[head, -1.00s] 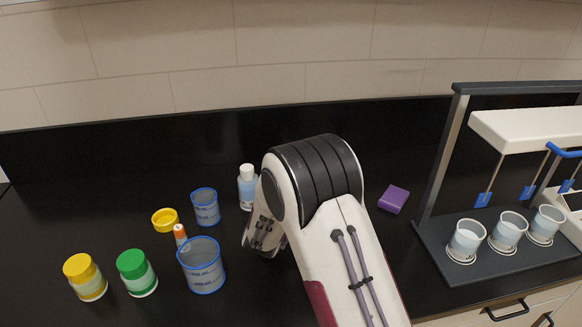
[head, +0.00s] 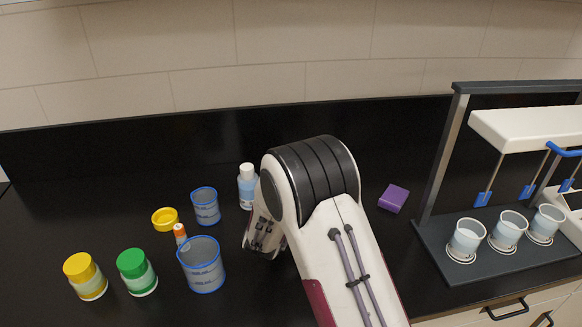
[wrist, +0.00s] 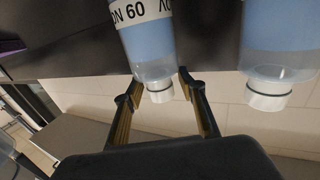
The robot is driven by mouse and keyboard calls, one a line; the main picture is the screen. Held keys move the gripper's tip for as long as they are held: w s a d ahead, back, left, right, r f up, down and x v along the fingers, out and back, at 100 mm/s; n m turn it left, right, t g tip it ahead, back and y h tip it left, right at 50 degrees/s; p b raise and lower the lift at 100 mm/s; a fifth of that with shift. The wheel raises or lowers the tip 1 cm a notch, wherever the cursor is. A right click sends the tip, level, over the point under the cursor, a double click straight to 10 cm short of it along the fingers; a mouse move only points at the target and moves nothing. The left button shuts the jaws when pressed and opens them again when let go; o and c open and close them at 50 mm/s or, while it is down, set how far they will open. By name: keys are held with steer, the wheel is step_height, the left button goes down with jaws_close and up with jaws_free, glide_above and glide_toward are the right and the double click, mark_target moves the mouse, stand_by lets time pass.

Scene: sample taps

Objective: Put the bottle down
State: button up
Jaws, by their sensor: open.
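In the wrist view, a bottle (wrist: 150,45) with clear blue liquid, a white label reading partly "ON 60" and a white cap shows between the fingers of my gripper (wrist: 159,84). The view is upside down, so its cap points down in the picture. My fingers are open on either side of its neck and cap, with a gap visible. A second white-capped bottle (wrist: 280,45) is to the right there. The head view shows one white-capped bottle (head: 247,188) just left of my arm; the other is hidden behind my arm, as are my fingertips.
Left on the black counter (head: 90,220) are two blue-rimmed beakers (head: 203,268) (head: 206,208), a yellow-lidded jar (head: 86,278), a green-lidded jar (head: 137,273), a yellow ring-like item (head: 165,218) and an orange-capped tube (head: 181,235). A purple block (head: 393,198) and a tap stand (head: 440,240) with cups are right.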

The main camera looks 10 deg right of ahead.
steer(key=shift+r, duration=0.2)
steer(key=v, duration=1.2)
steer(key=shift+f, duration=0.1)
stand_by(0.4)
steer(key=s+r+n+g+y, duration=0.3)
steer(key=s+r+g+y, duration=0.3)
steer(key=s+r+y, duration=0.45)
steer(key=s+d+g+h, duration=0.2)
steer(key=s+d, duration=0.2)
steer(key=s, duration=0.9)
steer(key=s+d+f+n+g+h, duration=0.1)
steer(key=s+d+g, duration=0.2)
steer(key=s, duration=1.1)
steer(key=shift+d+f+h, duration=0.3)
steer(key=shift+d+h, duration=0.05)
steer(key=shift+d, duration=0.4)
